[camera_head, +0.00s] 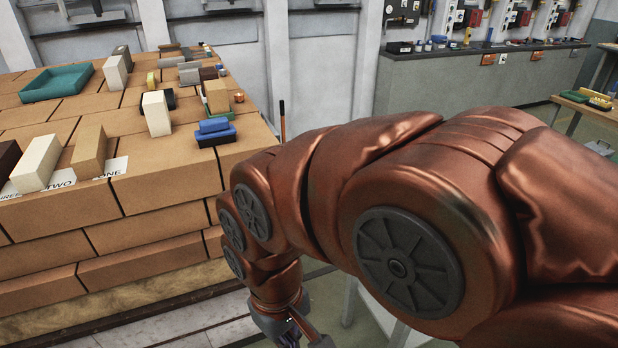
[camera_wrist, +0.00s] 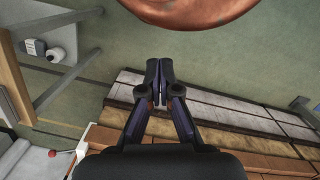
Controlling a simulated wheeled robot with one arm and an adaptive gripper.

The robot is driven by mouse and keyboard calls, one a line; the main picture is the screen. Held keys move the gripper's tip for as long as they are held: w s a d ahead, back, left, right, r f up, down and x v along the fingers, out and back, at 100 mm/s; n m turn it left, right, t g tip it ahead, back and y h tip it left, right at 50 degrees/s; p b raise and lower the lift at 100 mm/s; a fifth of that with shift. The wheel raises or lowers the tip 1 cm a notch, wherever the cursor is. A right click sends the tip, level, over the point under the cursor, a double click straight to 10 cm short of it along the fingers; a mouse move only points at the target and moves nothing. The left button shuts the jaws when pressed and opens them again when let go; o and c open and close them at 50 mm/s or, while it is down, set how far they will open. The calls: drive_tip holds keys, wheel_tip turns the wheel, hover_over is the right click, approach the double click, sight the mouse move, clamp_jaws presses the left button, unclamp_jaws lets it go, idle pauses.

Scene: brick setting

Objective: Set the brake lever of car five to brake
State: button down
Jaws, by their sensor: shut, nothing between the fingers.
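My gripper (camera_wrist: 160,70) is shut and empty in the wrist view, with its fingertips together. It points over the floor, beside the brick stack's lower edge. In the head view only part of it (camera_head: 310,338) shows at the bottom edge, below my copper-coloured arm. A thin upright rod (camera_head: 282,122), dark at the top and orange lower down, stands at the right side of the brick stack (camera_head: 160,190). I cannot tell if it is the brake lever. My arm hides what is below and right of it. No number for car five is readable.
A grey counter (camera_head: 470,75) stands at the back. In the wrist view, table legs (camera_wrist: 62,85) are at left; green floor (camera_wrist: 230,62) is open.

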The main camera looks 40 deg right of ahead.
drive_tip(key=w+d+f+t+h+b, duration=0.2)
drive_tip(key=w+d+f+t+b, duration=0.15)
drive_tip(key=w+d, duration=0.7)
drive_tip(key=w+d+f+t+h+b, duration=0.2)
drive_tip(key=w+d+t+b, duration=0.15)
drive_tip(key=w+d, duration=0.7)
drive_tip(key=w+d+f+t+h+b, duration=0.25)
drive_tip(key=w+d+b, duration=0.25)
drive_tip(key=w+d, duration=0.55)
drive_tip(key=w+d+f+n+t+b, duration=0.1)
drive_tip(key=w+d+f+t+b, duration=0.1)
drive_tip(key=d, duration=0.4)
drive_tip(key=w+d+f+n+t+b, duration=0.2)
drive_tip(key=w+d+f+t+b, duration=0.1)
drive_tip(key=d+t+b, duration=0.2)
drive_tip(key=shift+w+d+t, duration=0.35)
drive_tip(key=shift+d+t, duration=0.35)
drive_tip(key=shift+t, duration=0.05)
drive_tip(key=w+d+f, duration=0.3)
drive_tip(key=w+d, duration=0.3)
drive_tip(key=w, duration=0.3)
drive_tip(key=shift+w+f, duration=0.15)
drive_tip(key=shift+f, duration=0.15)
